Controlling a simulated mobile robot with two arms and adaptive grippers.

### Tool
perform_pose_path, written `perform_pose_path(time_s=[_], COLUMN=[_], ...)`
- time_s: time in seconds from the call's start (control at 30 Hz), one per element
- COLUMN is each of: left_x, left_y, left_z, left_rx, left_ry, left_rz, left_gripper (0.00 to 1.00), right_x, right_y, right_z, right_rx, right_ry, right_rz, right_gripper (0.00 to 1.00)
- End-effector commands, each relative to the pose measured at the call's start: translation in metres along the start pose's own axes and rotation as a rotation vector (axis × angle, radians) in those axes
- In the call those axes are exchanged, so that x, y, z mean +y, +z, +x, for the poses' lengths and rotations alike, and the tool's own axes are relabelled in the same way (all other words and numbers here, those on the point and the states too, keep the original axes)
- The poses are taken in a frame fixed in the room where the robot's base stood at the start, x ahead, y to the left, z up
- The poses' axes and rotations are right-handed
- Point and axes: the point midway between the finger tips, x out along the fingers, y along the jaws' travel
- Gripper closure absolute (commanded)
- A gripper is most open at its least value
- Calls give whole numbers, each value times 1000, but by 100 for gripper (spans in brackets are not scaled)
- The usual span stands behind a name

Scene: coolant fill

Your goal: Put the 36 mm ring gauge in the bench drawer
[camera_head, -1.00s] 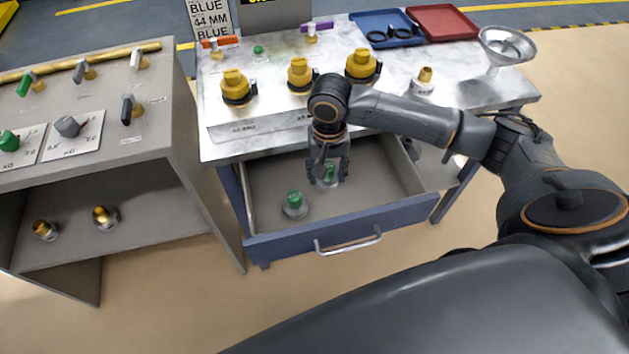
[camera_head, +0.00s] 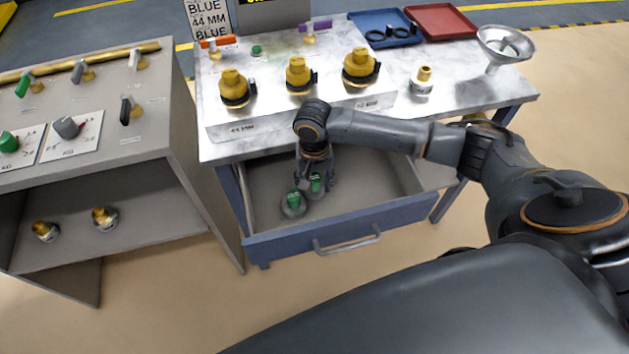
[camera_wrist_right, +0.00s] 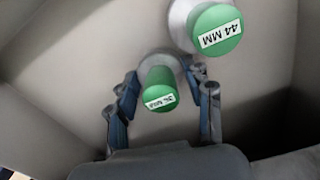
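The 36 mm ring gauge, with a green grip on a silver base, is inside the open bench drawer (camera_head: 385,220). Its grip (camera_head: 316,184) shows in the head view, and its label faces up in the right wrist view (camera_wrist_right: 159,90). My right gripper (camera_head: 317,180) reaches down into the drawer around it. In the right wrist view its fingers (camera_wrist_right: 160,82) stand on both sides of the grip, with gaps visible. A second green-topped gauge marked 44 MM (camera_wrist_right: 215,28) stands close beside it, left of it in the head view (camera_head: 293,205). My left gripper is not in view.
Several yellow-topped fittings (camera_head: 299,74) stand along the bench top (camera_head: 450,95). A blue tray (camera_head: 370,20), a red tray (camera_head: 440,20) and a funnel (camera_head: 503,45) are at its back right. A grey cabinet (camera_head: 185,130) stands left. The drawer's right part is clear.

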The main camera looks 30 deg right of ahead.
Motion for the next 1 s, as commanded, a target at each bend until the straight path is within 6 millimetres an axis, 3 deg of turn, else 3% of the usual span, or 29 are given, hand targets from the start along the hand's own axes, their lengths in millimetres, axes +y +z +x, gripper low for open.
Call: perform_pose_path(time_s=[0.33,0.47,0.8,1.0], left_x=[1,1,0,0], left_y=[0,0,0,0], left_z=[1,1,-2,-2], left_rx=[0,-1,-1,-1], left_ry=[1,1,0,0], left_rz=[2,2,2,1], left_gripper=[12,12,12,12], right_x=[0,0,-1,0], right_y=[0,-1,-1,-1], right_z=[-1,-12,-81,-112], right_rx=[1,3,4,1], right_ry=[0,-1,-3,-1], right_rz=[0,0,-1,0], right_gripper=[40,40,40,40])
